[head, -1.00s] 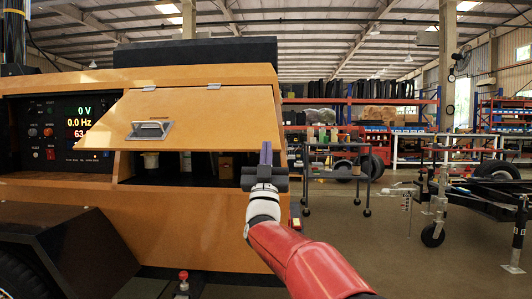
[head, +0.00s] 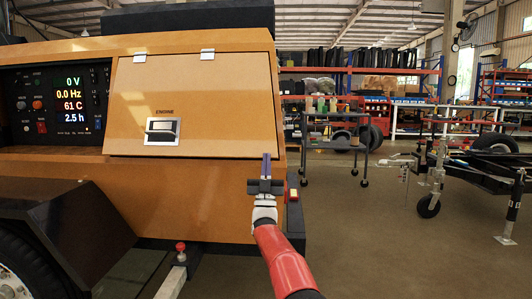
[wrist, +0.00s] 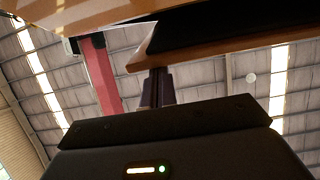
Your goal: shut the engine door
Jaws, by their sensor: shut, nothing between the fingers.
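The engine door (head: 205,100) is a flat orange panel hinged along its top edge, labelled ENGINE, with a silver-framed latch handle (head: 162,131) near its lower left. It hangs down over the compartment, and the inside is hidden in the head view. My gripper (head: 266,168) is shut and empty, fingers pointing up, by the door's lower right corner. Contact with the door cannot be told. In the wrist view the fingers (wrist: 158,88) rise beside an orange edge (wrist: 215,45).
A control panel (head: 68,103) with a lit display is left of the door. A dark fender (head: 75,225) and wheel stand at lower left. A tool cart (head: 335,140) and a trailer frame (head: 480,175) stand to the right. Floor between them is clear.

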